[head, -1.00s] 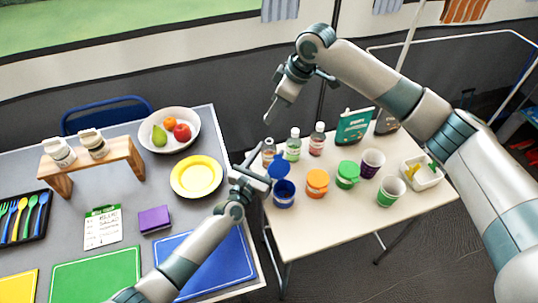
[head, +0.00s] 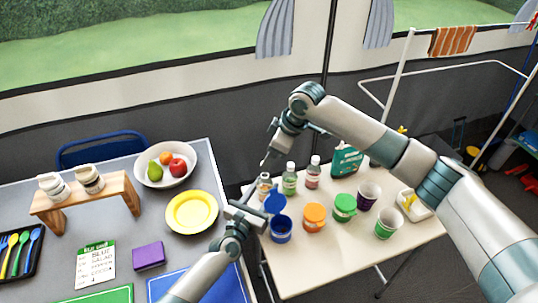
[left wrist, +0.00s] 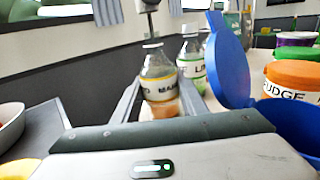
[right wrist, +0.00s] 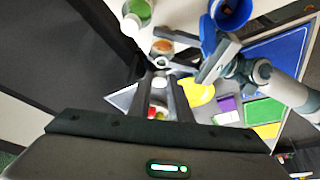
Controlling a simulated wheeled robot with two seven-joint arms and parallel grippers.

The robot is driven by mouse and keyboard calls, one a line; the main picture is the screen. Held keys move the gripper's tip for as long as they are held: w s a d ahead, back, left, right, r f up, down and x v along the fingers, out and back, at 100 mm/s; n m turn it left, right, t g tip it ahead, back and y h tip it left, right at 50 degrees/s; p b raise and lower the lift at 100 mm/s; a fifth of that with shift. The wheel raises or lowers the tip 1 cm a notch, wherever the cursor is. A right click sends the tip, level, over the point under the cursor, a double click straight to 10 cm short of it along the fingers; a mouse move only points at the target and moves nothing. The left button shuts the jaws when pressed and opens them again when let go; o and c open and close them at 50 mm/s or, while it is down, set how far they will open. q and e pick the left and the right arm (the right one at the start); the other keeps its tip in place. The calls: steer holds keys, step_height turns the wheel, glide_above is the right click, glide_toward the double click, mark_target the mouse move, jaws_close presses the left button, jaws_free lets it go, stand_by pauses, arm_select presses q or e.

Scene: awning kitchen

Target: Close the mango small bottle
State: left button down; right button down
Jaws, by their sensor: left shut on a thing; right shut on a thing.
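The mango small bottle (head: 264,186) stands upright at the left edge of the light table. It is clear, with orange contents and a partly readable label, in the left wrist view (left wrist: 160,88). My left gripper (head: 259,208) is shut around its body, one finger on each side. My right gripper (head: 266,164) points down just above the bottle's mouth. In the right wrist view, its fingers (right wrist: 163,88) are shut on a small pale thing, perhaps the cap, whose shape is partly hidden. The bottle's open-looking mouth (right wrist: 162,63) shows close by, apart from those fingers.
Two similar bottles, green (head: 289,180) and reddish (head: 312,173), stand just right. A blue tub (head: 281,231) with its lid (head: 275,203) raised is close in front. Orange (head: 314,217) and green (head: 343,207) tubs stand further right. A yellow plate (head: 192,212) lies on the grey table.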

mark_target(269, 180)
stand_by(0.7)
steer(key=shift+f, duration=0.9)
steer(key=shift+f, duration=0.55)
stand_by(0.3)
steer(key=shift+s, duration=0.1)
